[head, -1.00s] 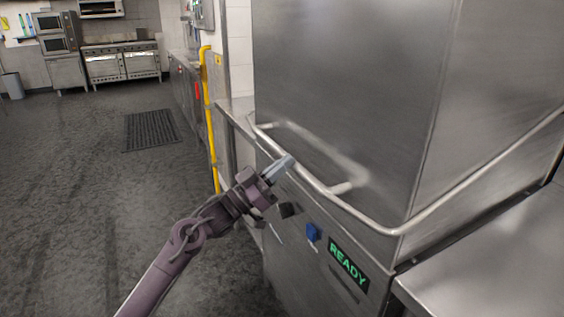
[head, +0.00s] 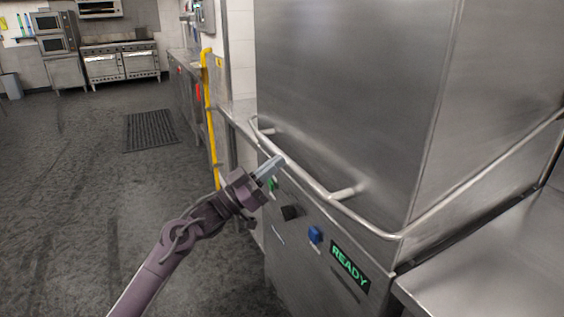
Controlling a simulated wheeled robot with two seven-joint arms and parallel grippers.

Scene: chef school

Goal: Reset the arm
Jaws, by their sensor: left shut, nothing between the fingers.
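My left gripper (head: 271,166) reaches in from the lower left and is shut with nothing between its fingers. Its fingertips overlap the metal bar handle (head: 315,187) of the big steel hood-type machine (head: 345,90) in the picture. I cannot tell whether they touch it. Below the handle, the machine's front panel has a green button (head: 273,183), a black switch (head: 290,212), a blue button (head: 315,234) and a display reading READY (head: 349,265). My right gripper is not in view.
A steel counter (head: 490,262) joins the machine on the right. A yellow pipe (head: 209,115) stands upright left of the machine. A dark floor mat (head: 150,130) lies on the open grey floor at left. Ovens (head: 121,63) line the far wall.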

